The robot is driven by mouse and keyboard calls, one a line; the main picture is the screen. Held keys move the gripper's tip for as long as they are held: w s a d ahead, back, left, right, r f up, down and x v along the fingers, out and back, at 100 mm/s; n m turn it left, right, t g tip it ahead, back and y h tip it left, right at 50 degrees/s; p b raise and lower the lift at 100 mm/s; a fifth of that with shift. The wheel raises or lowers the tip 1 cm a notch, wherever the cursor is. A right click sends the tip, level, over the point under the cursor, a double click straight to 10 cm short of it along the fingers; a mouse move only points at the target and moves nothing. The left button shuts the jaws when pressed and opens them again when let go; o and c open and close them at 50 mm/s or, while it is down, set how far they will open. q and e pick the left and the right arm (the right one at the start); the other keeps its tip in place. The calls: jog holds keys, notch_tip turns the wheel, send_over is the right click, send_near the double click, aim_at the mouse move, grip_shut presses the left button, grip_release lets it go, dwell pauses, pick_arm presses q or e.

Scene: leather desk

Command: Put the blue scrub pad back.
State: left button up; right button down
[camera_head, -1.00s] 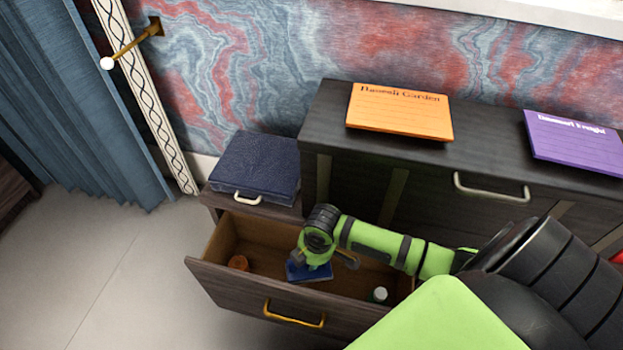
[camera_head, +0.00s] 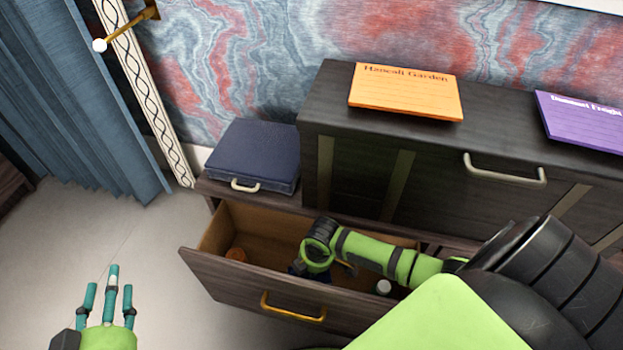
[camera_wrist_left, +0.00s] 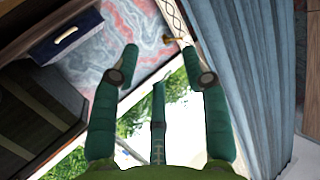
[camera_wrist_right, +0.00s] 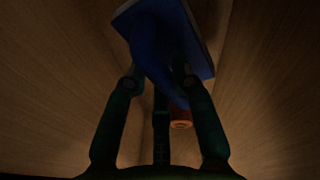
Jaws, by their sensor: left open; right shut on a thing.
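The blue scrub pad (camera_wrist_right: 165,45) is between the fingers of my right gripper (camera_wrist_right: 158,80) in the right wrist view, with wooden drawer walls around it. In the head view, only a dark blue bit of the pad (camera_head: 297,270) shows beneath my right gripper (camera_head: 318,268), inside the open drawer (camera_head: 240,285). The gripper is shut on the pad. Whether the pad touches the drawer floor I cannot tell. My left gripper (camera_head: 108,295) is open and empty, fingers up, over the floor left of the drawer. It also shows open in the left wrist view (camera_wrist_left: 165,80).
In the drawer, an orange round thing (camera_head: 236,255) lies at the left and a white-capped bottle (camera_head: 383,287) stands at the right. A dark blue case (camera_head: 255,155) sits on the cabinet behind. Orange (camera_head: 405,92) and purple (camera_head: 585,120) cards lie on the higher top.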

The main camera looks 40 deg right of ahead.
jog(key=shift+f, duration=0.2)
notch_tip(320, 180, down, 4)
jog(key=shift+r+b, duration=0.15)
jog(key=shift+b, duration=0.85)
pick_arm(q)
jog(key=s+d+r+m+t+h, duration=0.1)
jog(key=r+t, duration=0.5)
jog(key=r, duration=0.6)
jog(key=s+d+h, duration=0.1)
jog(key=d+h, duration=0.1)
jog(key=h, duration=0.1)
jog(key=shift+s+r+m+h, duration=0.15)
jog(key=shift+m+h, duration=0.15)
jog(key=shift+d+t, duration=0.1)
jog(key=shift+t, duration=0.2)
pick_arm(e)
jog(key=c, duration=1)
grip_release()
jog(key=shift+c, duration=0.2)
pick_arm(q)
jog(key=shift+s+r, duration=0.2)
jog(key=shift+r, duration=0.05)
